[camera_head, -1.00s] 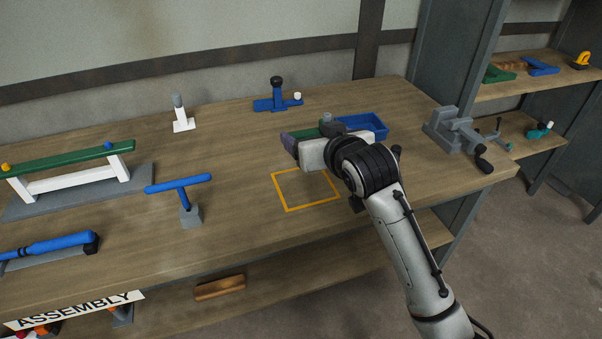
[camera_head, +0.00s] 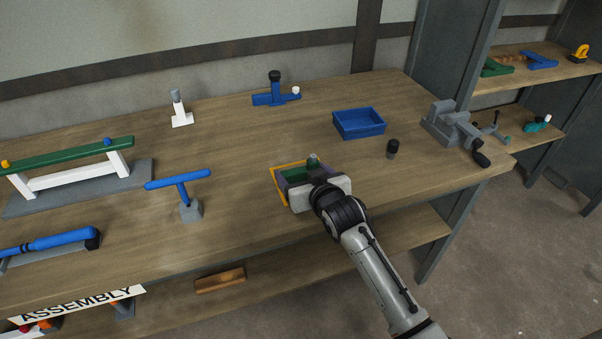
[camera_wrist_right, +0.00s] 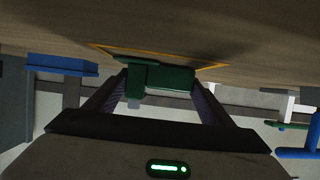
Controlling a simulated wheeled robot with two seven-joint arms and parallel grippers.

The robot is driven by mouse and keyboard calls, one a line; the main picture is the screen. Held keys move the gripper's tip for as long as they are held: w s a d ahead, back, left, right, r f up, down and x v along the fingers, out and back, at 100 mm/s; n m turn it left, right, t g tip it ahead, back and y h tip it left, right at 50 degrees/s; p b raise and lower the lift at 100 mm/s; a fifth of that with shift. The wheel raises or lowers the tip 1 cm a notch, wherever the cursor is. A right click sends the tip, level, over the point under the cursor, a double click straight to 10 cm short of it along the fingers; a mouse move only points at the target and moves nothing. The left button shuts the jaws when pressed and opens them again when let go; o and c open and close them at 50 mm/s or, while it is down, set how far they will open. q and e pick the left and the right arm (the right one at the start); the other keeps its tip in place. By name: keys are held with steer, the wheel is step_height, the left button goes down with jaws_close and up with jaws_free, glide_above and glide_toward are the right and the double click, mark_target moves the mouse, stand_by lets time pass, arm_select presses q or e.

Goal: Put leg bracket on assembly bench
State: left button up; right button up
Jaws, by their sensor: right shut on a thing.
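The green leg bracket (camera_head: 297,174) is between the fingers of my right gripper (camera_head: 297,178), which is shut on it. In the right wrist view the bracket (camera_wrist_right: 160,78) shows as a green block between the two dark fingers, close to the wooden surface. The assembly bench (camera_head: 240,215) is a long wooden top with a yellow outlined square (camera_head: 276,190) on it. The gripper and bracket are over this square. I cannot tell whether the bracket touches the bench. My left gripper is not in view.
A blue T-shaped part on a stand (camera_head: 180,188) is at the left. A blue fixture (camera_head: 275,95) stands at the back.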

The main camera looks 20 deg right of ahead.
steer(key=shift+f, duration=0.1)
steer(key=o, duration=1.1)
steer(key=shift+o, duration=0.2)
steer(key=shift+r, duration=0.2)
steer(key=p+v, duration=0.1)
steer(key=v, duration=1.1)
